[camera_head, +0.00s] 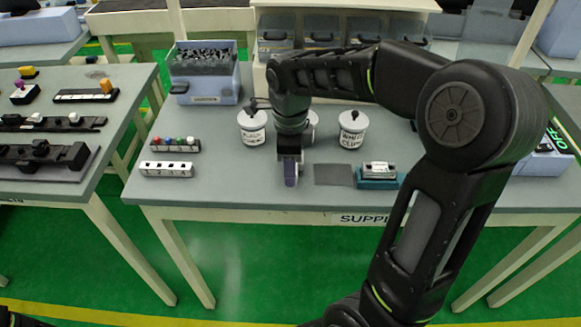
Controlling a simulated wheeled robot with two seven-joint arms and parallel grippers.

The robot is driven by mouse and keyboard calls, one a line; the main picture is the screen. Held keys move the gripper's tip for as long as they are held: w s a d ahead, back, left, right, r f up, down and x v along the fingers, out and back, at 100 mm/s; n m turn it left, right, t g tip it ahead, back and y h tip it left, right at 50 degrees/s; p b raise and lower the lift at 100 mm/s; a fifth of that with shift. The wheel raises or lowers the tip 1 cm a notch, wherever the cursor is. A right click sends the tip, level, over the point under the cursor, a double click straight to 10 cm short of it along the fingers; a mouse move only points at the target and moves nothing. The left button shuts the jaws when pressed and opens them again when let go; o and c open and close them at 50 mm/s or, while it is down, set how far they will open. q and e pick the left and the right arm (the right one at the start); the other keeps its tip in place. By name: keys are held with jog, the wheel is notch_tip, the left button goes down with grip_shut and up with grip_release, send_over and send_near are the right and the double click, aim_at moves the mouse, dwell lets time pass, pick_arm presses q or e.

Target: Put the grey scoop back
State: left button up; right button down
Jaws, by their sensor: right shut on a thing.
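My right gripper (289,158) points down over the front middle of the supply table. It is shut on a small blue-grey piece (290,176), which shows below the fingers. This looks like the grey scoop, but the gripper hides most of it, and I cannot tell if it touches the table. A flat dark grey patch (333,174) lies bare just right of the gripper. My left gripper is not in view.
Lidded white jars (252,127) and (353,128) stand behind the gripper, another partly hidden. A teal block (379,183) stands right of the patch. A blue bin (207,91) of dark clips stands back left. Two small racks (167,169) and (175,145) lie left.

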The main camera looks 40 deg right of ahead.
jog(key=shift+f, duration=0.3)
jog(key=shift+f, duration=0.2)
jog(key=c, duration=0.8)
grip_release()
jog(key=shift+c, duration=0.2)
jog(key=shift+r, duration=0.15)
notch_tip(320, 180, up, 12)
